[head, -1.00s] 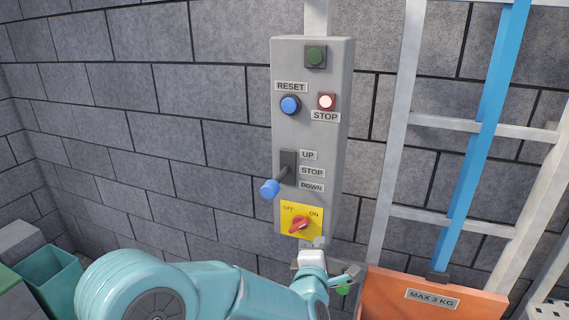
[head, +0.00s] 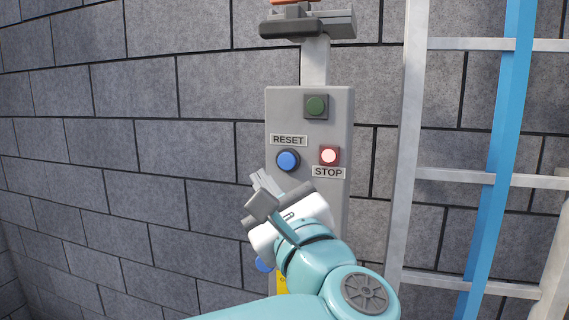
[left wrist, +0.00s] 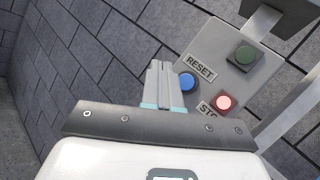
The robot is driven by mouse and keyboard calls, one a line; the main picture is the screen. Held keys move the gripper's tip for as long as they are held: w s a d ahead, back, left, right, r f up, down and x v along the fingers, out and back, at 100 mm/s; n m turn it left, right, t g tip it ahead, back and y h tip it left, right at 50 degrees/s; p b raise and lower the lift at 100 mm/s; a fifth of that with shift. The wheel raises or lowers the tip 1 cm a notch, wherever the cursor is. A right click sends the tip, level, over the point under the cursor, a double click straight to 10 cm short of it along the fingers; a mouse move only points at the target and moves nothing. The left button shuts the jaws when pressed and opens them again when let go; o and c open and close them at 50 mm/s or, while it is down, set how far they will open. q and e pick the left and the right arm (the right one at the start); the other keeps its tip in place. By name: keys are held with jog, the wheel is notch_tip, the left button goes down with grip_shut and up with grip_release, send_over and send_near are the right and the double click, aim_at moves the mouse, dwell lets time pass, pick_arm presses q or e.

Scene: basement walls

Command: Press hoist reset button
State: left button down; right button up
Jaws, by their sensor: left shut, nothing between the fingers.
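The grey control panel (head: 309,110) is mounted on the block wall. Its blue round button (head: 288,160) sits under the RESET label (head: 289,140). The red STOP button (head: 329,155), lit pale in the middle, is to its right, and a dark green button (head: 316,105) is above. My left gripper (head: 262,178) is shut and empty, just below and left of the blue button. My arm hides most of the lower panel. My right gripper is not in view.
A grey and orange fixture (head: 308,22) is above the panel. A pale ladder-like frame (head: 412,150) and a blue bar (head: 497,150) stand to the right. Part of the blue lever knob (head: 264,264) shows below my gripper. The wall at left is clear.

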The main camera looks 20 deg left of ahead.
aim_at(284, 170)
pick_arm(q)
jog(key=w+p, duration=0.3)
jog(key=w, duration=0.1)
jog(key=w+p, duration=0.3)
jog(key=w, duration=0.1)
jog(key=shift+w+d, duration=0.2)
jog(key=shift+w, duration=0.05)
jog(key=shift+s+r, duration=0.1)
jog(key=shift+s, duration=0.05)
dwell(0.5)
dwell(0.4)
